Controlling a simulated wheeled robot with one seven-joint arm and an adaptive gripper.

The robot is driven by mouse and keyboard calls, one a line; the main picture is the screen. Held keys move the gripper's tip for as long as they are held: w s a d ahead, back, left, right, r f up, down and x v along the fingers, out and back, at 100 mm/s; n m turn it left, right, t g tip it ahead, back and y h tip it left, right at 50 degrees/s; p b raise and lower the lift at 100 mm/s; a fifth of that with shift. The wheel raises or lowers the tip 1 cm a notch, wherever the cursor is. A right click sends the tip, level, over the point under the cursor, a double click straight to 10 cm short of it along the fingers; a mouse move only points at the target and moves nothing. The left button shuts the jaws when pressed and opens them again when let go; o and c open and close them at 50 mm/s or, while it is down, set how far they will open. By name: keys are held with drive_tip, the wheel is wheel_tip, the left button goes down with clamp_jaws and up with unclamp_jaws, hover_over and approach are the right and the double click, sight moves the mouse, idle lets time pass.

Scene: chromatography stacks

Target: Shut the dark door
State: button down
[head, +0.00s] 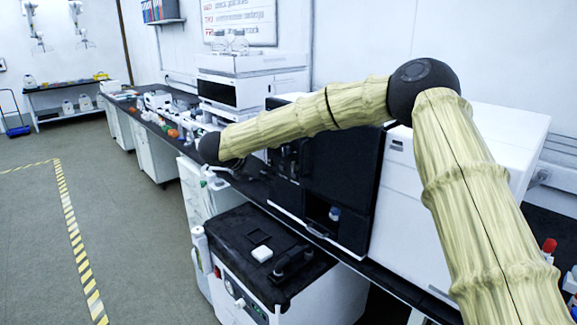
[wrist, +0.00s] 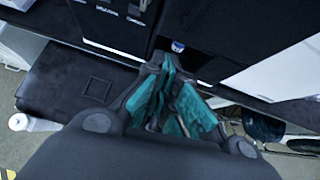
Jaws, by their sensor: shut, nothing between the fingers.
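The dark door (head: 345,180) is a glossy black panel on the front of a white instrument stack at the bench edge, below and behind my forearm in the head view. A black panel also shows at upper right in the wrist view (wrist: 240,35). I cannot tell how far it stands open. A blue-capped vial (head: 335,213) shows at its lower part. My gripper (wrist: 172,68) has teal finger pads and is shut and empty, in front of the black instrument fronts. In the head view the fingers cannot be made out clearly.
A white instrument (head: 420,215) is right of the door. Open floor (head: 120,210) with striped tape lies left.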

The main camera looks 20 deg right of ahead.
sight(302, 160)
drive_tip(key=w+d+t+h+p, duration=0.1)
drive_tip(key=d+h+p, duration=0.1)
drive_tip(key=d+p, duration=0.1)
drive_tip(key=w+d+t+h+p, duration=0.2)
drive_tip(key=d+p, duration=0.2)
drive_tip(key=p, duration=0.2)
drive_tip(key=w+d+t+h+p, duration=0.1)
drive_tip(key=w+d+h+p, duration=0.1)
drive_tip(key=p, duration=0.3)
drive_tip(key=shift+w+d+f, duration=0.1)
drive_tip(key=shift+w+d, duration=0.05)
drive_tip(key=shift+d, duration=0.3)
drive_tip(key=shift+w+d+f, duration=0.1)
drive_tip(key=shift+d, duration=0.35)
drive_tip(key=shift+w+d+m+g+h+b, duration=0.35)
drive_tip(key=shift+w+d+g+b, duration=0.25)
drive_tip(key=shift+b, duration=0.6)
drive_tip(key=shift+w+d+m+g+h+b, duration=0.3)
drive_tip(key=shift+w+d+b, duration=0.2)
drive_tip(key=shift+d+b, duration=0.5)
